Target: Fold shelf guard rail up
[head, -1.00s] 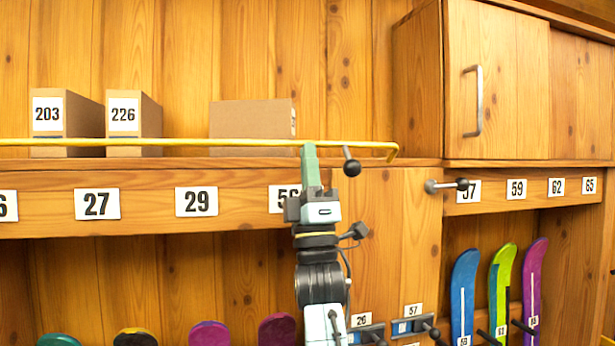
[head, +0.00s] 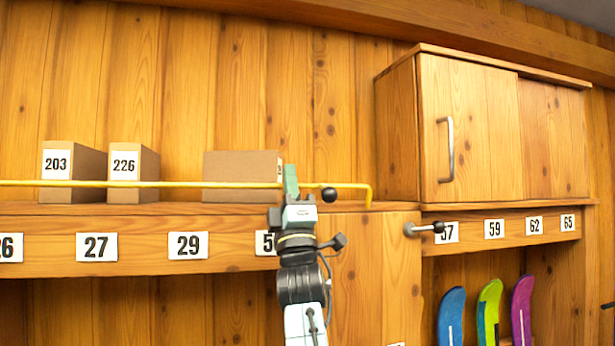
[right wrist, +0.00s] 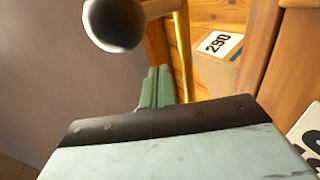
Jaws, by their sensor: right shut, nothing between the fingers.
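The yellow guard rail (head: 120,184) runs level along the shelf front, a little above the shelf edge and across the boxes. Its right end bends down to the shelf. A black ball knob (head: 329,194) on a short stalk sits by the rail; it shows large and close in the right wrist view (right wrist: 115,22). My right gripper (head: 291,172) is upright at the rail, in front of it, left of the knob. Its green fingers (right wrist: 158,88) are together with nothing between them, beside the rail (right wrist: 183,55). Whether they touch the rail is unclear. My left gripper is out of view.
Boxes labelled 203 (head: 72,174) and 226 (head: 133,174) and a wide box (head: 240,170) stand on the shelf behind the rail. A closed cabinet (head: 470,135) is at right. Another knobbed handle (head: 425,229) juts out below it.

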